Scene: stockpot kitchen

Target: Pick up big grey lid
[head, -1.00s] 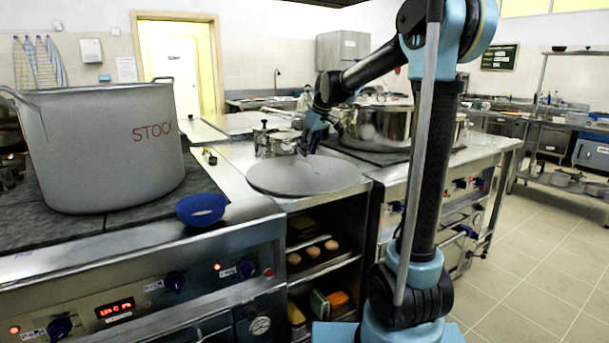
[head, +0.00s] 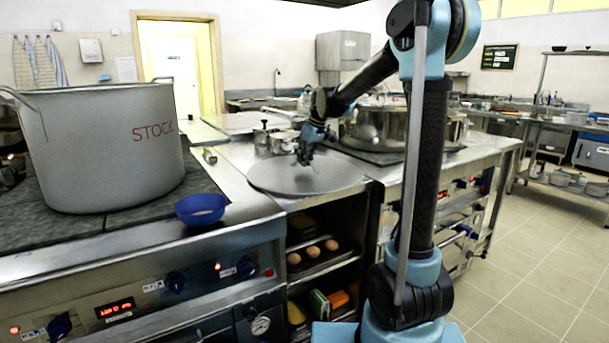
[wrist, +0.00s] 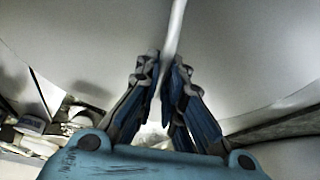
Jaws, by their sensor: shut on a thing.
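The big grey lid (head: 285,178) is a flat round disc on the steel counter between the two cooktops in the head view. It also fills much of the wrist view (wrist: 80,35). My gripper (head: 305,160) is over the middle of the lid. In the wrist view my gripper (wrist: 163,75) has its fingers closed on a light, narrow bar, the lid's handle (wrist: 175,25). The fingers hide part of the handle. I cannot tell whether the lid is clear of the counter.
A large stockpot (head: 100,150) marked STOCK stands on the left cooktop, with a blue bowl (head: 201,209) in front. A wide steel pot (head: 385,128) is on the right cooktop. Small steel pots (head: 272,140) stand behind the lid. Shelves with eggs (head: 313,251) are below.

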